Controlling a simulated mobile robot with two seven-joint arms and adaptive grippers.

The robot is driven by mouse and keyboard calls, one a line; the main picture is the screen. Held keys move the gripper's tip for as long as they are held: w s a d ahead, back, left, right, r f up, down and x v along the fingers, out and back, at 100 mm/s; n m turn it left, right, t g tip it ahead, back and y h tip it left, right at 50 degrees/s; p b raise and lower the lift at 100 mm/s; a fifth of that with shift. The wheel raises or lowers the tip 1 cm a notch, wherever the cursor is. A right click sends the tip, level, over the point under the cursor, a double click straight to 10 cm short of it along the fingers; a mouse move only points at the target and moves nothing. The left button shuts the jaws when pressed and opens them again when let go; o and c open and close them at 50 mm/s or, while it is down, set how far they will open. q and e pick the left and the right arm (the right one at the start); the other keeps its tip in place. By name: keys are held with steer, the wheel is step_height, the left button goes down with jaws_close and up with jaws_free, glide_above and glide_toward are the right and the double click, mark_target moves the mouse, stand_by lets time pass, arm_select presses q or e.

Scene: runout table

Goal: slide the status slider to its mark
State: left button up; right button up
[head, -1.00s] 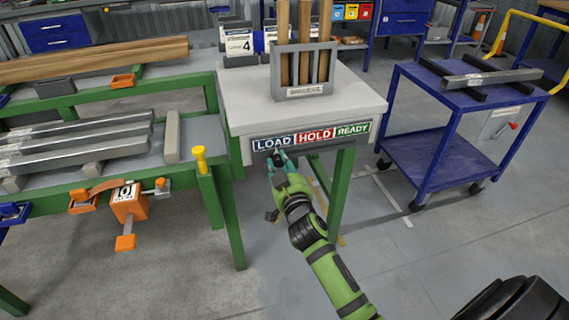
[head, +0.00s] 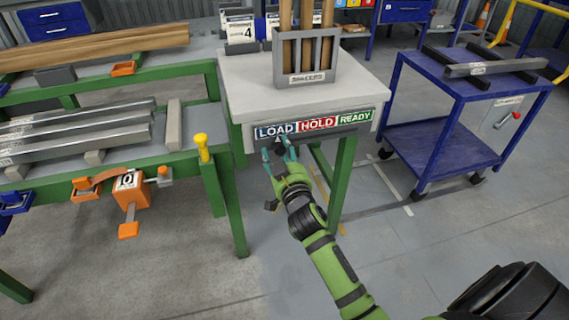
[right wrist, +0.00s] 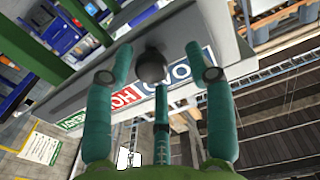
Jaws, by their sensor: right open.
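The status slider's strip carries a blue LOAD label (head: 274,131), a red HOLD label (head: 317,124) and a green READY label (head: 355,117) on the table's front edge. The slider's dark round knob (right wrist: 150,66) shows in the right wrist view between my spread fingers; I see no clear contact. In the head view the knob is partly hidden at my fingers, below LOAD. My right gripper (head: 279,149) is open around the knob, its teal fingers pointing at the strip. My left gripper is not in view.
The pale table (head: 240,95) bears a grey rack (head: 309,62) of wooden bars. A blue cart (head: 440,150) stands at right, with open floor between.

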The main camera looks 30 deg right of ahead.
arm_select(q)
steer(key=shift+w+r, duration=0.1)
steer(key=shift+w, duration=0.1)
arm_select(e)
steer(key=v, duration=1.1)
steer(key=shift+s+a, duration=0.1)
steer(key=shift+a, duration=0.05)
